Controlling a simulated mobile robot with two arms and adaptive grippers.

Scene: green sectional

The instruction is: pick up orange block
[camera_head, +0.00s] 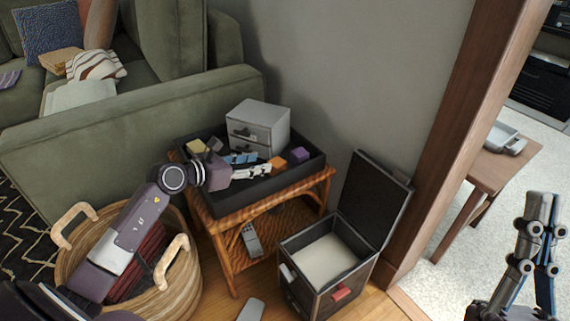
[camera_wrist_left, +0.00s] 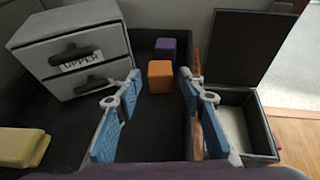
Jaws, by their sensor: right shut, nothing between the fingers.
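The orange block (camera_head: 279,163) sits in a black tray (camera_head: 318,170) on a wicker side table. In the left wrist view the orange block (camera_wrist_left: 160,75) shows ahead, between the fingertips in the picture. My left gripper (camera_head: 263,164) reaches over the tray from the left, its fingertips just left of the block. It is open and empty, its blue-padded fingers (camera_wrist_left: 159,85) spread wide. My right gripper (camera_head: 547,200) is at the far right, away from the tray, shut and empty.
A grey drawer unit (camera_head: 262,125) labelled UPPER stands in the tray behind the gripper. A purple block (camera_head: 299,154) lies beyond the orange one, and a yellow block (camera_head: 196,146) lies left. An open-lidded box (camera_head: 330,265) stands right of the table. A basket (camera_head: 185,285) stands left.

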